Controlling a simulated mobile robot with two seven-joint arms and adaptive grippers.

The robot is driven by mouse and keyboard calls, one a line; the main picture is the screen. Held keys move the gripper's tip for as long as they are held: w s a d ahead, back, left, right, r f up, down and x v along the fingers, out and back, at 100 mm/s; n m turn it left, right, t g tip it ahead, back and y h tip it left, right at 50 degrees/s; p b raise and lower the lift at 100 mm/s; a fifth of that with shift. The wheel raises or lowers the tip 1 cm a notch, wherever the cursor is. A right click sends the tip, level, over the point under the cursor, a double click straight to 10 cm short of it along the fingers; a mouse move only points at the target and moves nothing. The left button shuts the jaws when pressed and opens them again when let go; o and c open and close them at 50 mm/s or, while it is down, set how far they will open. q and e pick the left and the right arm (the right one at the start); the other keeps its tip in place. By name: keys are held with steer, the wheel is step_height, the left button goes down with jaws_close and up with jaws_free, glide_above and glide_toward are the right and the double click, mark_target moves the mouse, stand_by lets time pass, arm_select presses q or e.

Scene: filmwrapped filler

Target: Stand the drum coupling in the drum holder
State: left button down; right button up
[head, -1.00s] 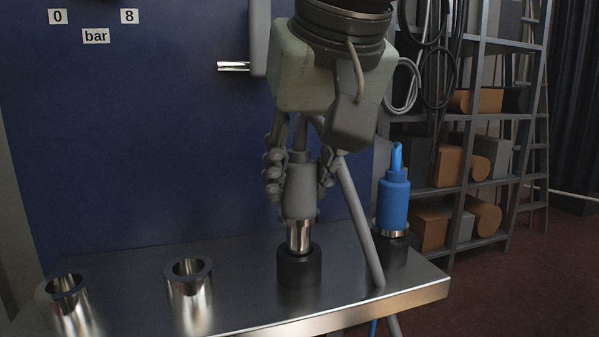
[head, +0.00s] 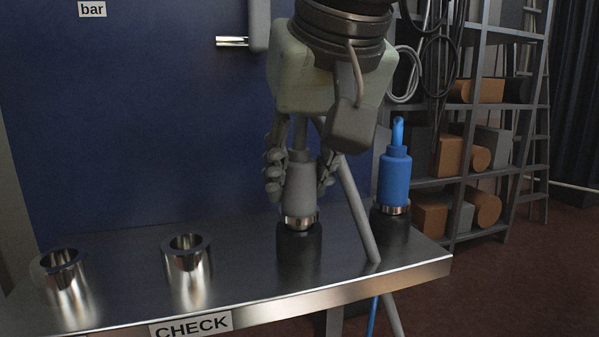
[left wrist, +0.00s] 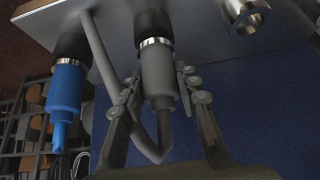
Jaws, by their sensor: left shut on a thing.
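The drum coupling (head: 300,183) is a grey cylinder with a bright metal collar and a grey hose. My left gripper (head: 300,176) is shut on its grey body from both sides. The coupling is upright, its metal lower end sunk into a black cup (head: 299,252) on the metal bench, which I take for the drum holder. Only a short band of metal shows above the cup's rim. In the left wrist view, upside down, the coupling (left wrist: 158,78) sits between the fingers, its collar at the black cup (left wrist: 152,24). My right gripper is not in view.
A blue coupling (head: 395,180) stands in another black cup (head: 390,226) at the right. Two open chrome cups (head: 187,262) (head: 62,275) stand at the left of the bench (head: 240,280). The grey hose hangs over the front edge. A shelf rack (head: 455,185) stands behind right.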

arm_select(q)
steer(key=shift+f, duration=0.3)
stand_by(0.9)
steer(key=c, duration=1)
jaws_free()
steer(key=shift+c, duration=0.2)
